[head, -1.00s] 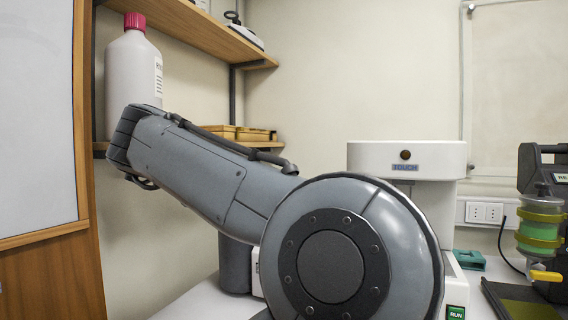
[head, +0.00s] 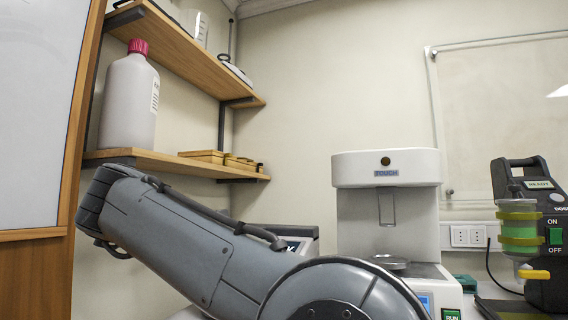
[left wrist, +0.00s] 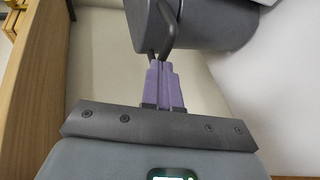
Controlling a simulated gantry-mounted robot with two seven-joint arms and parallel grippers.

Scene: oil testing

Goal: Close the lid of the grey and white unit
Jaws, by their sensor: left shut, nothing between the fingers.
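In the head view, a grey-topped unit (head: 286,231) with a small screen shows behind my left arm; most of it is hidden, so its lid cannot be made out there. In the left wrist view, a dark grey rounded body (left wrist: 215,25), which looks like the lid, has a bent handle (left wrist: 167,38) facing my left gripper (left wrist: 160,66). The purple fingers are shut and empty, with their tips close to the handle; I cannot tell if they touch it. The left gripper is hidden in the head view. My right gripper is out of view.
A black device with a green cylinder (head: 518,228) is at far right. Wall shelves hold a red-capped bottle (head: 130,103). A wooden panel edge (left wrist: 42,85) runs along the left of the wrist view.

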